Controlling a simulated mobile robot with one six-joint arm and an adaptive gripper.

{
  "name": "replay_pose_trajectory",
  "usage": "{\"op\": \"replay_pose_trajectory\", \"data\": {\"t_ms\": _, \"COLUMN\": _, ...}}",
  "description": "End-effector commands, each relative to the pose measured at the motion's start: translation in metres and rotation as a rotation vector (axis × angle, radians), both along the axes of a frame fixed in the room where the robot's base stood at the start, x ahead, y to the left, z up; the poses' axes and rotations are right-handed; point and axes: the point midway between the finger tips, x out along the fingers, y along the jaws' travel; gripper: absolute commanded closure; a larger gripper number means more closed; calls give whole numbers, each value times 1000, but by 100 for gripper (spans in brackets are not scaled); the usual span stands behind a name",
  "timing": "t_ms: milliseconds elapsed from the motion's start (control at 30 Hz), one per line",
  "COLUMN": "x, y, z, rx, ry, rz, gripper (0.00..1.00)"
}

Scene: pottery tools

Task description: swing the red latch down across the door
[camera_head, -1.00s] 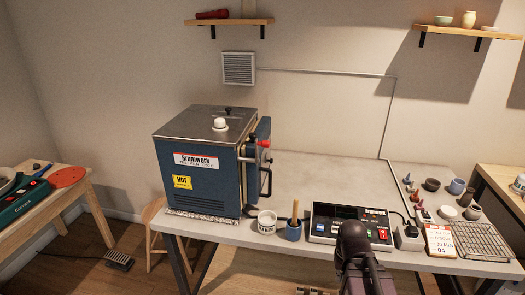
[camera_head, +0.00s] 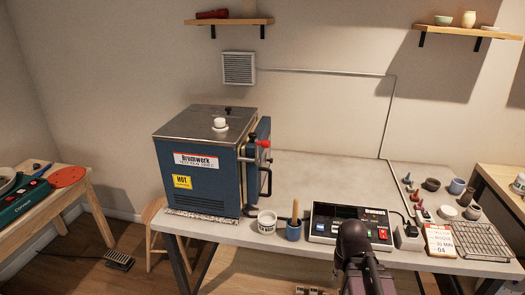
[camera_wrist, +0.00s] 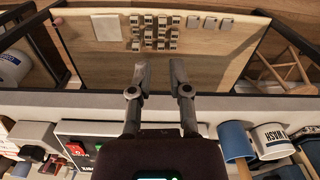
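The blue kiln (camera_head: 205,170) with a grey lid stands at the left end of the worktable. Its door side faces right and shows only at a steep angle. The latch shows as a red knob (camera_head: 264,144) high on that side, with a dark bar beside it. A black handle (camera_head: 267,182) is below it. I cannot tell how the door sits. My gripper is open and empty in the wrist view (camera_wrist: 159,78), its two fingers apart. It is over the table's front edge, well to the right of the kiln. My arm hides its fingertips in the head view.
A white cup (camera_head: 267,222), a blue cup with a stick (camera_head: 294,231) and a control box (camera_head: 350,223) line the front of the table (camera_head: 320,177). A wire rack (camera_head: 480,241) is at right. The table behind the control box is clear.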

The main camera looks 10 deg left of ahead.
Motion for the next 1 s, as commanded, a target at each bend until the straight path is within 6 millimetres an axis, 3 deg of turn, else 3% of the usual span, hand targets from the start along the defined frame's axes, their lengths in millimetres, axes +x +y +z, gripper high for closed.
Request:
{"op": "replay_pose_trajectory", "data": {"t_ms": 33, "x": 2, "y": 1, "z": 2, "rx": 9, "ry": 0, "rz": 7, "gripper": 46}}
{"op": "replay_pose_trajectory", "data": {"t_ms": 100, "x": 6, "y": 5, "z": 4, "rx": 30, "ry": 1, "rz": 25, "gripper": 31}}
{"op": "replay_pose_trajectory", "data": {"t_ms": 267, "x": 23, "y": 20, "z": 15, "rx": 131, "ry": -4, "rz": 114, "gripper": 31}}
{"op": "replay_pose_trajectory", "data": {"t_ms": 467, "x": 56, "y": 50, "z": 43, "rx": 343, "ry": -50, "rz": 303, "gripper": 31}}
{"op": "replay_pose_trajectory", "data": {"t_ms": 767, "x": 112, "y": 93, "z": 105, "rx": 685, "ry": -234, "rz": 610, "gripper": 31}}
{"op": "replay_pose_trajectory", "data": {"t_ms": 1000, "x": 158, "y": 113, "z": 169, "rx": 921, "ry": -480, "rz": 827, "gripper": 31}}
